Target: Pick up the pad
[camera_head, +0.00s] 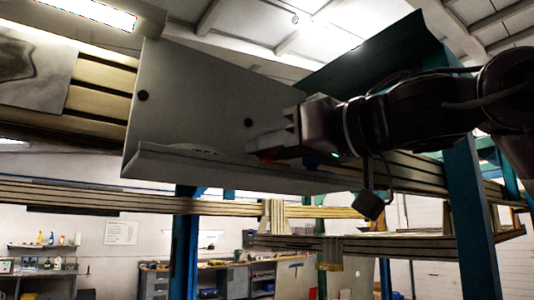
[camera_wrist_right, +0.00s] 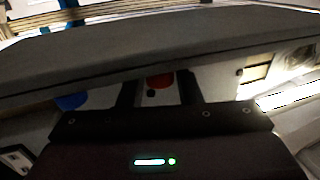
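A pale, flat, round-edged thing (camera_head: 193,148), which may be the pad, lies on the ledge of a grey metal holder (camera_head: 195,95). My right gripper (camera_head: 262,143) reaches in from the right, just above the ledge and to the right of the pale thing. The wrist view shows its two fingers (camera_wrist_right: 157,90) apart, with a red thing (camera_wrist_right: 160,81) showing in the gap. I cannot tell if the fingers touch it. The red thing also shows below the fingers in the head view (camera_head: 268,156). My left gripper is not in view.
A blue thing (camera_head: 311,162) sits on the ledge under my right gripper; it also shows in the wrist view (camera_wrist_right: 72,101). The holder's raised front lip (camera_head: 215,170) runs along the ledge. A blue post (camera_head: 470,215) stands at the right. Wooden beams (camera_head: 90,198) run behind.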

